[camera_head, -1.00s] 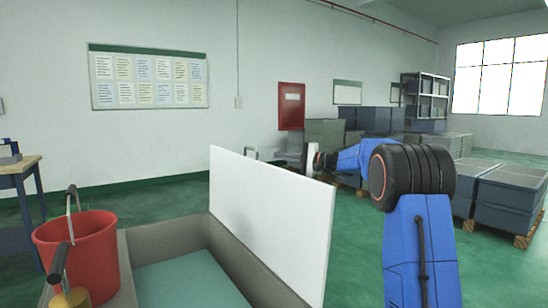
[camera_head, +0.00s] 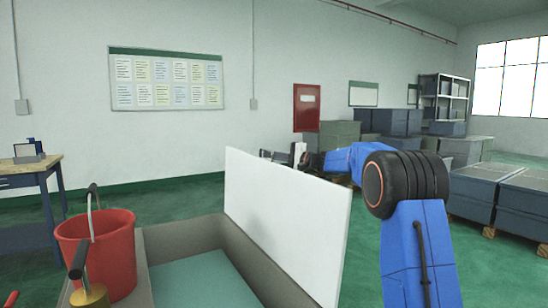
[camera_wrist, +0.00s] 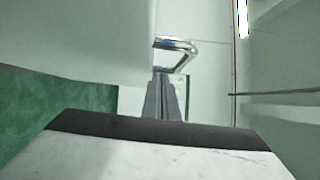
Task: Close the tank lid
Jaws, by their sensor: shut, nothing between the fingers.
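The tank (camera_head: 178,240) is a grey open box with a teal surface inside, at the bottom of the head view. Its white lid (camera_head: 285,225) stands upright along the tank's right side, so the tank is open. My gripper (camera_head: 268,155) is behind the lid's top edge in the head view, partly hidden by it. In the wrist view my gripper (camera_wrist: 163,75) is shut and empty, its fingertips close to a bent metal handle (camera_wrist: 185,55) beside a pale panel, seemingly the lid (camera_wrist: 75,40). I cannot tell whether they touch.
A red bucket (camera_head: 98,250) and a brass-coloured object with a dark handle (camera_head: 90,297) stand at the tank's left. A workbench (camera_head: 30,175) is at the far left. Grey crates (camera_head: 480,190) on pallets stand at the right. Green floor lies between.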

